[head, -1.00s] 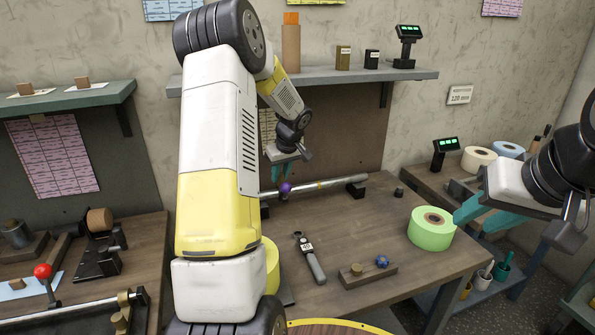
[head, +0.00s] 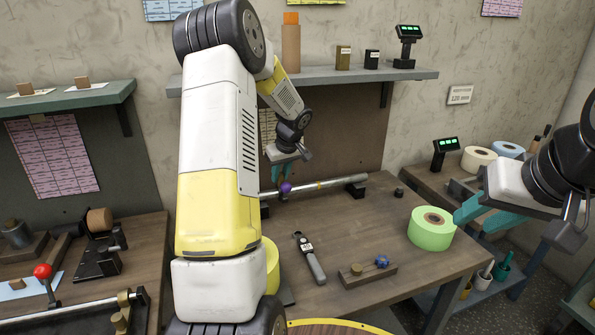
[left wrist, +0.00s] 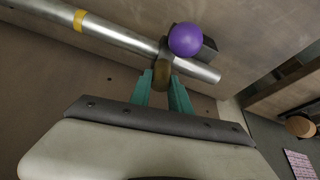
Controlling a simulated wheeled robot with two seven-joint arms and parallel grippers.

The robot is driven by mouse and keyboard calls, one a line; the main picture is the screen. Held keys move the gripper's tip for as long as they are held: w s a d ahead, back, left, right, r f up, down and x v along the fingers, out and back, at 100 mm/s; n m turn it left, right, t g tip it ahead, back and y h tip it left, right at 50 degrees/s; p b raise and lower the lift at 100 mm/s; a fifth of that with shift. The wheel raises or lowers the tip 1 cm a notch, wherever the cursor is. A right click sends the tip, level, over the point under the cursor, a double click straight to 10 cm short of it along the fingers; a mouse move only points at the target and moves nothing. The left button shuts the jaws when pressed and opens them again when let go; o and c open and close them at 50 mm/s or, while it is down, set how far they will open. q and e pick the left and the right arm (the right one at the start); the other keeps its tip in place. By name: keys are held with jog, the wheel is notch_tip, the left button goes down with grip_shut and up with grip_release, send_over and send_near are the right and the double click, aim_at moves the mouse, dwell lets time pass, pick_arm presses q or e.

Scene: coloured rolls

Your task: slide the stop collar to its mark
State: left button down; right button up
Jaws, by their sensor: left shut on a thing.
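A silver rod (head: 340,181) lies along the back of the bench, also seen in the left wrist view (left wrist: 125,38). My left gripper (left wrist: 162,84) is shut on the collar near the rod's end. My right gripper (head: 468,216) looks open and empty beside a green roll.
The green roll (head: 431,229) stands at the bench's right side. A grey handheld tool (head: 310,259) and a wooden block with a blue knob (head: 368,272) lie in front of the rod. A dark block (left wrist: 209,50) supports the rod beside the collar.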

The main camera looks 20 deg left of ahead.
pick_arm(q)
jog(key=w+d, duration=0.2)
jog(key=d, duration=0.1)
jog(key=w+d, duration=0.3)
jog(key=d, duration=0.1)
jog(key=w+d, duration=0.3)
jog(key=shift+d, duration=0.35)
jog(key=c, duration=1.2)
grip_release()
jog(key=v, duration=0.7)
jog(key=shift+r, duration=0.35)
jog(key=shift+d, duration=0.15)
